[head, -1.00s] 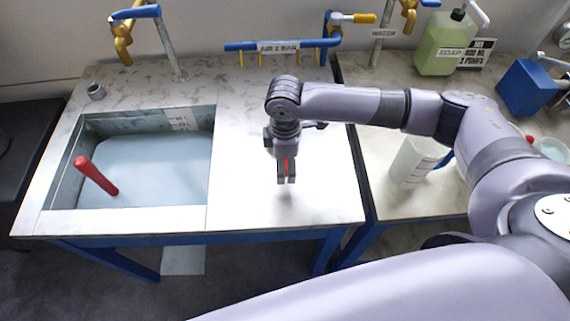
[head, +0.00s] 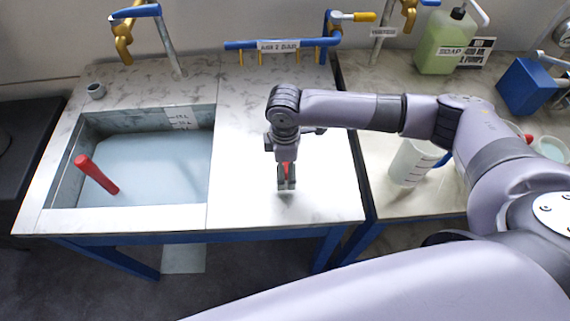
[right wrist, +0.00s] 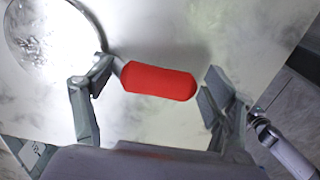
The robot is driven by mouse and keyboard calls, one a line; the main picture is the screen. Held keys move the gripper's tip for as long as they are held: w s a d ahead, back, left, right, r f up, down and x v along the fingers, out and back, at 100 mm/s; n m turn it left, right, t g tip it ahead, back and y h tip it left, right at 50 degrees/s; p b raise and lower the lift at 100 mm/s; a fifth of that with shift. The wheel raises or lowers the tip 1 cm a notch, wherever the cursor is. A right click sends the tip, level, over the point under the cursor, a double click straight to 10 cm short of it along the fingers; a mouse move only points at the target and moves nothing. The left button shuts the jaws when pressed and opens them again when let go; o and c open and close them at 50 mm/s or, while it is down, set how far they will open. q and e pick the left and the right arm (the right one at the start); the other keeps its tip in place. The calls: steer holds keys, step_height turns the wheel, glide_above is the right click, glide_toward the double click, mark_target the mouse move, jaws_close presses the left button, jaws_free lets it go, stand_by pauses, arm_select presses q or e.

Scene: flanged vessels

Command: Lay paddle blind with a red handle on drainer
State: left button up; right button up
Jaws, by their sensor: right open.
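The paddle blind shows in the right wrist view as a red handle (right wrist: 160,82) with a shiny round disc (right wrist: 48,35) at upper left, cut by the frame edge. It appears to lie on the pale metal drainer (head: 240,165), right of the sink. My right gripper (right wrist: 157,76) is open, with its fingers apart on either side of the handle and no clear grip on it. In the head view my right gripper (head: 287,186) is low over the drainer. A bit of red shows at its fingers, and the disc is hidden there. My left gripper is not in view.
The sink (head: 150,165) holds pale liquid, and another red handle (head: 96,174) sticks up from it, tilted. A white beaker (head: 410,162) stands on the right counter. A soap bottle (head: 446,42) and blue box (head: 527,88) stand behind. The drainer around the gripper is mostly clear.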

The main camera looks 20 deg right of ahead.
step_height(320, 180, up, 12)
steer(key=b, duration=0.2)
steer(key=shift+r, duration=0.15)
